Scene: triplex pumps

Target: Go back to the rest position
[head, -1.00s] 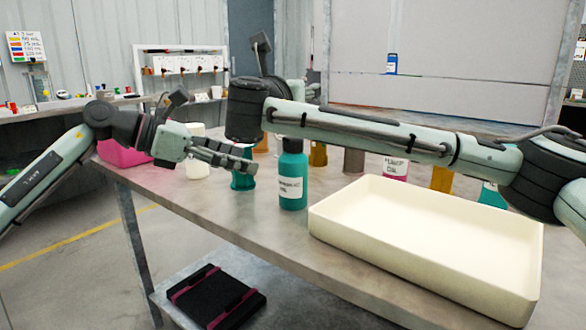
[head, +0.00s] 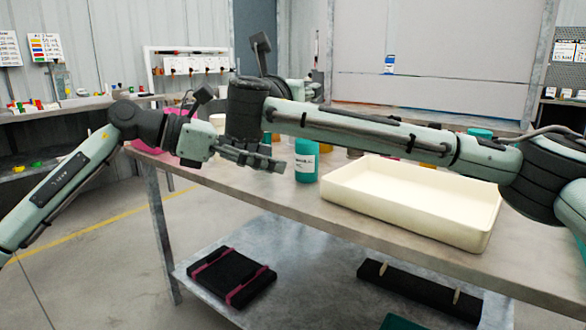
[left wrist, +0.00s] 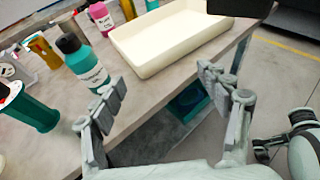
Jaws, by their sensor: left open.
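My right arm stretches across from the right, above the cream tray. Its gripper's jaws cannot be made out.
The cream tray (head: 400,213) takes up the table's right part. More containers stand behind my arms, partly hidden, including a pink one (head: 150,140). The lower shelf (head: 300,262) bears a black case with pink straps (head: 231,277) and a black bar (head: 420,290). The floor at left is clear.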

